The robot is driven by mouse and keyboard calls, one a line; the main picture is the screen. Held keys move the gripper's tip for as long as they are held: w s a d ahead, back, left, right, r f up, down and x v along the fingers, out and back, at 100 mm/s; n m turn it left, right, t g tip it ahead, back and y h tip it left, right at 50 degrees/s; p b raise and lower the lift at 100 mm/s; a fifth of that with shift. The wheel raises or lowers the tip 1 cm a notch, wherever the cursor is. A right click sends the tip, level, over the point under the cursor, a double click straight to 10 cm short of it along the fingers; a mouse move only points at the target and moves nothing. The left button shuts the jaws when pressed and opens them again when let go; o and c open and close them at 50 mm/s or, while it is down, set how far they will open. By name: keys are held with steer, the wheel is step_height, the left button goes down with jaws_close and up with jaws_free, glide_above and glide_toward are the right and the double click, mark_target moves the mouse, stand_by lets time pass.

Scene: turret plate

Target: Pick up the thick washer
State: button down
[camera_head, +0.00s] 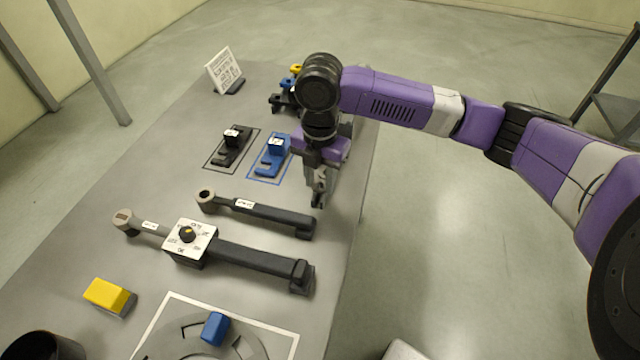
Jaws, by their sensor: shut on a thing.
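My gripper (319,203) points down over the right side of the table, between the blue slotted piece and the handle end of the shorter wrench. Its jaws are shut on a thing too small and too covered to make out. A blue slotted piece (268,163) with a labelled block on top lies inside a blue outline, left of my gripper. A black slotted piece (231,150) with a similar labelled block lies in a black outline further left. The picture does not show which piece is the thick washer.
Two long wrenches (265,213) (255,259) lie across the grey table (165,190); the longer passes under a white dial box (190,242). A yellow block (110,296), a blue block (215,328) on a round plate and a dark cup (45,346) are nearer. A sign (224,72) stands behind.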

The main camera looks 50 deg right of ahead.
step_height(320, 180, up, 19)
steer(key=b, duration=0.1)
steer(key=shift+f, duration=0.2)
